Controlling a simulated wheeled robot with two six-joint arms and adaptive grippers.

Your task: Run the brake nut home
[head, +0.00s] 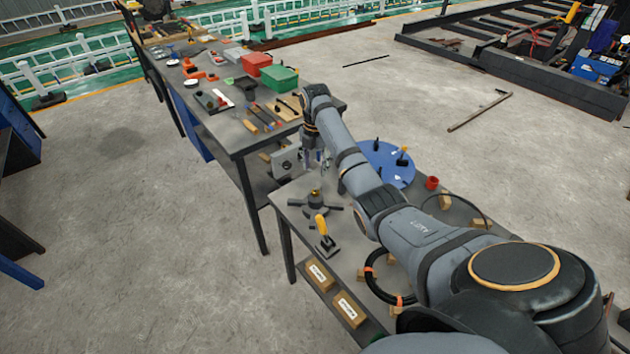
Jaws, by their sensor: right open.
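A dark hub with spread arms (317,207) stands on the near grey table. A small brass-coloured piece, which looks like the brake nut (316,193), sits on top of it. How far down it is threaded is too small to tell. My right gripper (324,172) points down just above and behind the hub, apart from the brass piece. It is open, with nothing visible between its fingers. My left gripper is not in view.
A yellow-handled tool (323,231) stands in front of the hub. A blue disc (387,165) with upright pegs, a red cup (432,183) and a black coil (375,283) lie around my right arm. A longer bench (235,137) with tools and boxes stands behind.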

